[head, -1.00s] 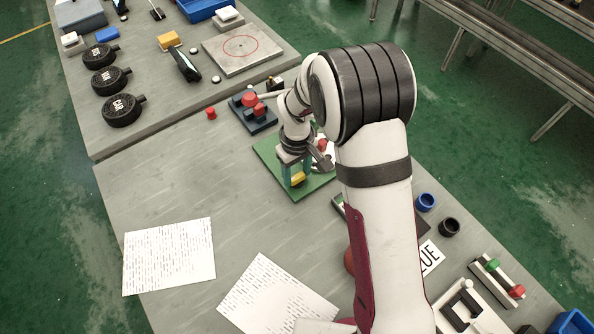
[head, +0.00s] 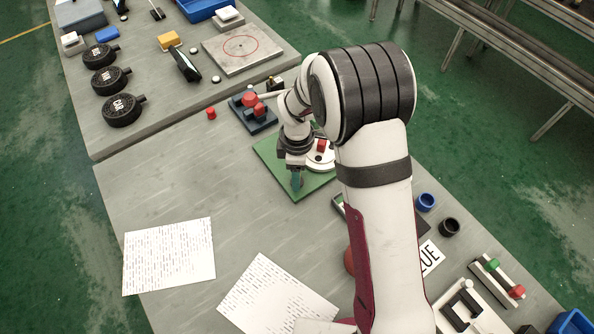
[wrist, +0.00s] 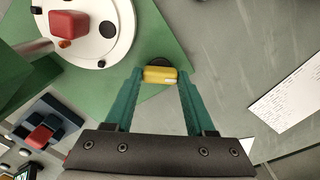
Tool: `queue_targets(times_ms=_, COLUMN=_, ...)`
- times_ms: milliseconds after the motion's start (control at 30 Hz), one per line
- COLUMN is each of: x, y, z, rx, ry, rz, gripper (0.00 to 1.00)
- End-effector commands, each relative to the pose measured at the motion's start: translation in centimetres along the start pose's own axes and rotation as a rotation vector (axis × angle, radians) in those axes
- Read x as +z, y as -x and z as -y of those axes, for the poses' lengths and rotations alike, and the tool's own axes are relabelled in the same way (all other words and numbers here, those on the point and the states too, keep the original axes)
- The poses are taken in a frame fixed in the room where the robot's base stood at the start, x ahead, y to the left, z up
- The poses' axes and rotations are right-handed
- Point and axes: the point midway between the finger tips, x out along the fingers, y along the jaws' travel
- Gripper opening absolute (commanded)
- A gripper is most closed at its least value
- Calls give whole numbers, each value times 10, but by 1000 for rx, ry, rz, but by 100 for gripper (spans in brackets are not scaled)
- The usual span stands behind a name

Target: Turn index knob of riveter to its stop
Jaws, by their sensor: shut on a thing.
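The riveter's green base plate (head: 315,187) lies on the bench under my gripper, and it also shows in the wrist view (wrist: 165,40). A yellow knob (wrist: 159,75) sits near the plate's edge, with a dark round part behind it. My gripper (wrist: 159,76) has its two teal fingers shut on the sides of this knob. In the head view my gripper (head: 296,184) points down at the plate and hides the knob. A white disc (wrist: 105,42) with a red block (wrist: 68,25) and small dots stands on the plate beside the knob.
A dark blue fixture with red parts (head: 254,110) stands just behind the plate. A small red piece (head: 211,113) and several black round parts (head: 122,110) lie to the left. Paper sheets (head: 169,256) lie at the front left. The bench between is clear.

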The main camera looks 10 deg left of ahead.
Motion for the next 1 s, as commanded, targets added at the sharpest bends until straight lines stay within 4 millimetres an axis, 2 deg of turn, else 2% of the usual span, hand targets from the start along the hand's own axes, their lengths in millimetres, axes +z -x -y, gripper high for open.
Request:
queue_targets(times_ms=400, x=1, y=0, z=1, rx=-2, ry=159, rz=1, gripper=0)
queue_targets(times_ms=933, x=1, y=0, z=0, rx=-2, ry=180, rz=2, gripper=0)
queue_targets(times_ms=967, x=1, y=0, z=0, rx=-2, ry=180, rz=2, gripper=59)
queue_targets(times_ms=1000, x=1, y=0, z=0, rx=-2, ry=180, rz=1, gripper=66)
